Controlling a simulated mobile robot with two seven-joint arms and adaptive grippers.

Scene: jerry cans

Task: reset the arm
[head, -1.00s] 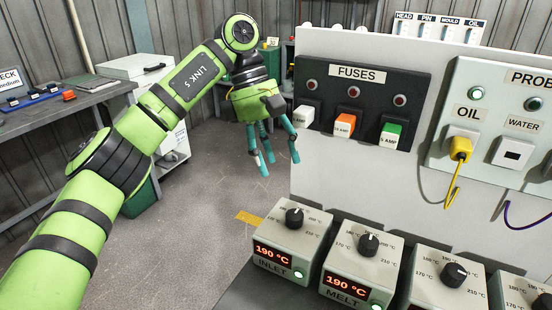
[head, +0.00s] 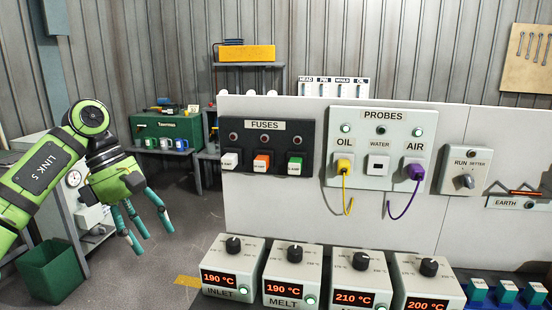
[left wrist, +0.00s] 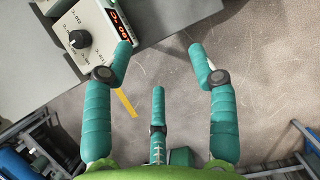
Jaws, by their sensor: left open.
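My left gripper (head: 142,226) hangs at the left of the head view, to the left of the panel, over the open floor. Its teal fingers are spread and hold nothing. In the left wrist view the same gripper (left wrist: 160,85) has its fingers apart, with bare grey floor between and beyond them. A corner of the bench and one temperature controller (left wrist: 88,38) show beside its left finger. My green left arm (head: 40,175) comes in from the left edge. My right gripper is not in view.
The fuse panel (head: 266,142) and probe panel (head: 380,150) stand right of the gripper. Controllers, including INLET (head: 232,268) and MELT (head: 292,272), line the bench front. A green bin (head: 52,272) stands on the floor below the arm. Floor between bin and bench is clear.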

